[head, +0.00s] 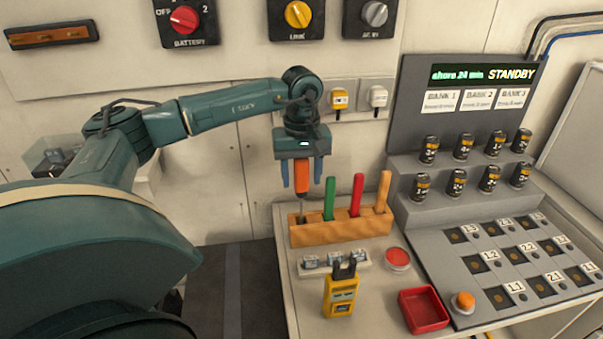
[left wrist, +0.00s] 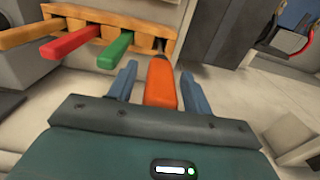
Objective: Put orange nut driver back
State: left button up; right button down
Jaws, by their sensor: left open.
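The orange nut driver (head: 302,180) stands upright at the left end of the wooden rack (head: 340,232), its thin shaft going down to the rack. My left gripper (head: 302,184) is open, with its blue fingers on either side of the orange handle. In the left wrist view the orange nut driver (left wrist: 160,82) sits between the two open fingers, with a gap visible on the left side. The rack (left wrist: 150,37) shows behind it. Whether the shaft is fully seated in its slot is hard to tell. My right gripper is not in view.
Green (head: 330,197), red (head: 356,194) and tan-handled (head: 383,191) tools stand in the rack to the right. In front are a yellow meter (head: 341,293), a red tray (head: 423,310) and a round red-topped tin (head: 397,259). A stepped panel with several black cells (head: 463,146) stands at right.

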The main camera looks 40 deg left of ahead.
pick_arm(q)
jog(key=shift+r, duration=0.45)
notch_tip(320, 180, up, 12)
jog(key=shift+f+b, duration=0.25)
jog(key=shift+b, duration=0.3)
jog(key=shift+d+f, duration=0.1)
